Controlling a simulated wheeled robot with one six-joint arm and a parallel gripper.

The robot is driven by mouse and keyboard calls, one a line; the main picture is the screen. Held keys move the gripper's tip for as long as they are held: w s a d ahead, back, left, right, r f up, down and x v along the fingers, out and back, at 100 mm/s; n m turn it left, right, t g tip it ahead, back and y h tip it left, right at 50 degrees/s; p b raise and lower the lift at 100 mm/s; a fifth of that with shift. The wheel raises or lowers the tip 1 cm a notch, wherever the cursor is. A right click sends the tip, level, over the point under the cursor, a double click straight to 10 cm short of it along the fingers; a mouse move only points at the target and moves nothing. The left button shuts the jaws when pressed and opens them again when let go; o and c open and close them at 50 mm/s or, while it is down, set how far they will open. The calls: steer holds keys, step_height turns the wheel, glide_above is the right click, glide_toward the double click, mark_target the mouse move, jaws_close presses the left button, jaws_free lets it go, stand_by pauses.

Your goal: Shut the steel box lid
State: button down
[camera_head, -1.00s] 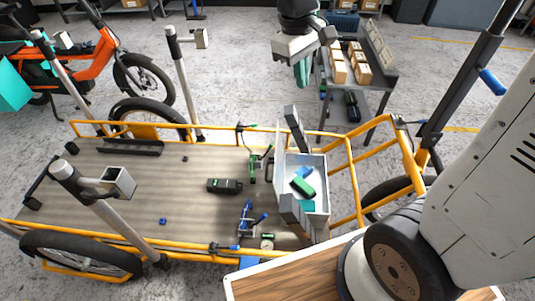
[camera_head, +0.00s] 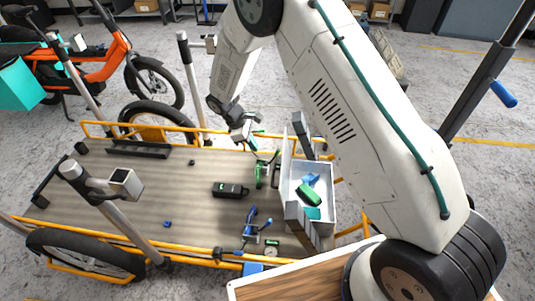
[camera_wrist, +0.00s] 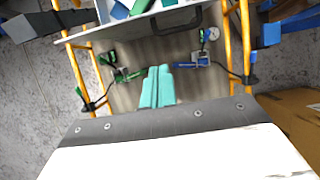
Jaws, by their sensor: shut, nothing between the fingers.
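The steel box (camera_head: 327,205) sits at the right end of the cargo bed, open at the top. Its lid (camera_head: 285,165) stands about upright along the box's left side. In the wrist view the lid (camera_wrist: 140,29) crosses the top, with a dark handle on its face. Green, blue and teal items lie inside the box. My gripper (camera_head: 252,143) is shut and empty, left of the lid near the far rail. Its teal fingers (camera_wrist: 158,72) are together and apart from the lid in the wrist view.
Yellow rails (camera_head: 180,126) edge the cargo bed (camera_head: 140,190). A black device (camera_head: 230,190), a blue clamp (camera_head: 250,222) and a green clamp (camera_head: 262,172) lie left of the box. Grey posts (camera_head: 190,80) rise beside the bed. The bed's left part is mostly clear.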

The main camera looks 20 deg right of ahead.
steer(key=shift+s+d+f, duration=0.5)
steer(key=shift+d+f, duration=0.7)
steer(key=shift+f, duration=0.1)
steer(key=shift+s+d+f, duration=0.5)
steer(key=shift+d+f, duration=0.7)
steer(key=shift+f, duration=0.15)
steer(key=shift+s+d+f, duration=0.5)
steer(key=shift+d+f, duration=0.7)
steer(key=shift+f, duration=0.1)
steer(key=shift+d, duration=0.1)
